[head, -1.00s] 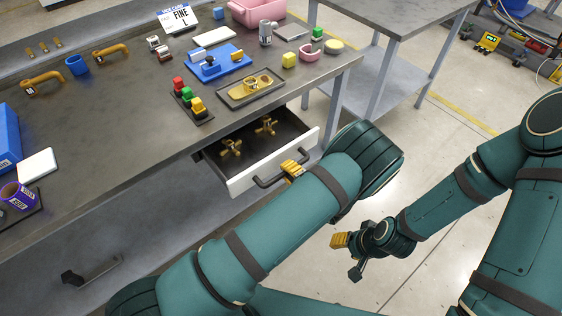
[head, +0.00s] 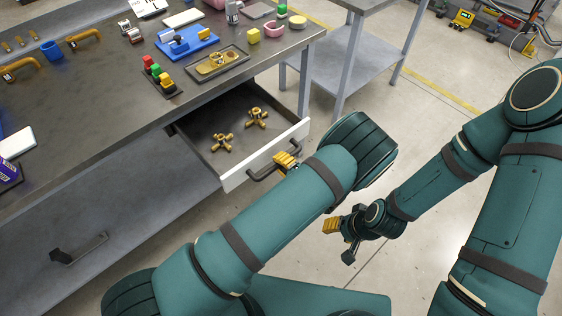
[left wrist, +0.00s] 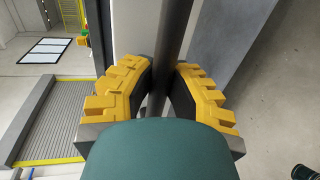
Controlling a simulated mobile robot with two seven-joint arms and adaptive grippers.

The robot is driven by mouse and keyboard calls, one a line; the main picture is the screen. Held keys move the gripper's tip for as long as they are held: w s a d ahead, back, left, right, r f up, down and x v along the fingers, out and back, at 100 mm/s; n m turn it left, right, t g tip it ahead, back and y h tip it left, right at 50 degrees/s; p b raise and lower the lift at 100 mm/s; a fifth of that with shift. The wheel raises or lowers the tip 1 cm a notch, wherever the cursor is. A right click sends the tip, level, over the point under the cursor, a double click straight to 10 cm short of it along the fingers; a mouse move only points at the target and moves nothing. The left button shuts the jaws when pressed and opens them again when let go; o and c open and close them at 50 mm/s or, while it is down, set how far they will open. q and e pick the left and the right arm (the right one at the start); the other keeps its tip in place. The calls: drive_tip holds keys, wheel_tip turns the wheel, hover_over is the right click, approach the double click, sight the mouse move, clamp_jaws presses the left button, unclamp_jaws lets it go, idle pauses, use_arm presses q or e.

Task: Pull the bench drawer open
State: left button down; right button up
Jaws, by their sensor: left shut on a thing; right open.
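The bench drawer (head: 235,181) stands open under the bench top, with a white front panel and a dark interior. Two brass valve-like pieces (head: 256,117) lie inside it. Its dark bar handle (head: 262,174) is on the white front. My left gripper (head: 287,161) is at the right part of the handle, its yellow fingers shut on it. In the left wrist view the dark handle bar (left wrist: 174,45) runs between the two yellow fingers (left wrist: 165,95). My right gripper (head: 341,236) is open and empty, low over the floor, away from the drawer.
The bench top (head: 90,115) carries a blue fixture (head: 188,42), a dark tray with brass parts (head: 217,66), and red, green and yellow buttons (head: 157,74). A second grey table (head: 335,68) stands behind to the right. Floor in front is clear.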

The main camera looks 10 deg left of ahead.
use_arm(q)
drive_tip(key=shift+s+d, duration=0.1)
drive_tip(key=shift+s, duration=0.05)
idle(0.3)
drive_tip(key=c, duration=0.9)
unclamp_jaws()
wheel_tip(320, 180, up, 10)
drive_tip(key=shift+r, duration=0.1)
